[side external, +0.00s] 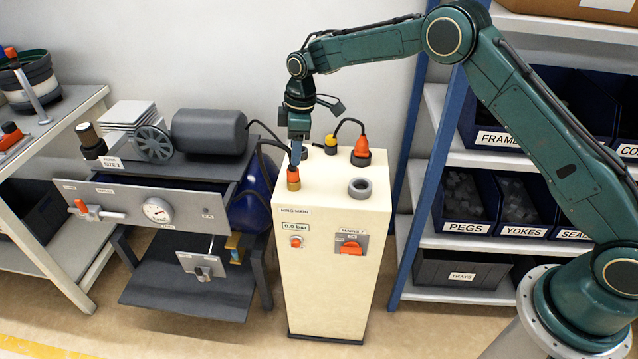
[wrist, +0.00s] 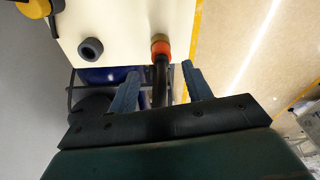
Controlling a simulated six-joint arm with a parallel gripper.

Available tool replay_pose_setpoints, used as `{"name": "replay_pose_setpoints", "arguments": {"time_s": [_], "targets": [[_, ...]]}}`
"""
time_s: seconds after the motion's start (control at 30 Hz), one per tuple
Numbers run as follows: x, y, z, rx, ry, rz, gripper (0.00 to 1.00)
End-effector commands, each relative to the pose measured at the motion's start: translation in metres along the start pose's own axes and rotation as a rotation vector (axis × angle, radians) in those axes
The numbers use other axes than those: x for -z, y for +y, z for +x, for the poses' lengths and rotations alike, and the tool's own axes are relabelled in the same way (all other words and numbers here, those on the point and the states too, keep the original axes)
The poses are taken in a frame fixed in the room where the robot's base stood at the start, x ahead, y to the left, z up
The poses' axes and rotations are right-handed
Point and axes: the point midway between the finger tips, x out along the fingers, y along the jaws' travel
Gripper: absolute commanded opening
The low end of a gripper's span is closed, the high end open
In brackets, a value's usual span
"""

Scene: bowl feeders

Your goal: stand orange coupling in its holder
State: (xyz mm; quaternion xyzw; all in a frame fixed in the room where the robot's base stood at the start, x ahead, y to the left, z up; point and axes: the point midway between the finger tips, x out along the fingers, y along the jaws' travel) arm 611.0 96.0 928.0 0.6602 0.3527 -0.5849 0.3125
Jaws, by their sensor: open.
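An orange coupling (wrist: 161,49) with a brass end and a black hose shows in the wrist view near the cabinet's edge. In the side view it (side external: 293,178) appears upright just below my gripper (side external: 297,148). My gripper (wrist: 160,82) is open, one finger on each side of the hose in the picture; contact is not visible. A dark round holder (wrist: 90,49) with an empty hole stands left of the coupling in the wrist view. A larger orange coupling (side external: 362,147) with a black hose stands in a dark base at the cabinet's rear right.
A yellow coupling (side external: 331,145) stands at the rear of the cream cabinet (side external: 325,190); its yellow part (wrist: 38,8) is at the wrist view's top-left corner. A grey ring (side external: 360,187) sits front right. The cabinet top's front middle is clear. A pump bench (side external: 130,200) stands to the left.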

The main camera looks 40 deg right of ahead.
Motion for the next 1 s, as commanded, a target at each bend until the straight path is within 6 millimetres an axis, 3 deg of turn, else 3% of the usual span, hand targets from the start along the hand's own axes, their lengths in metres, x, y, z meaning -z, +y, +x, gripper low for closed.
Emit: {"name": "replay_pose_setpoints", "arguments": {"time_s": [0.2, 0.4, 0.6, 1.0], "targets": [[0.0, 0.001, -0.039, -0.002, 0.002, 0.0, 0.5], [0.0, 0.001, -0.064, -0.001, 0.001, 0.0, 0.5], [0.0, 0.0, -0.074, 0.0, 0.001, 0.0, 0.5], [0.0, 0.0, -0.075, 0.0, 0.0, 0.0, 0.5]]}}
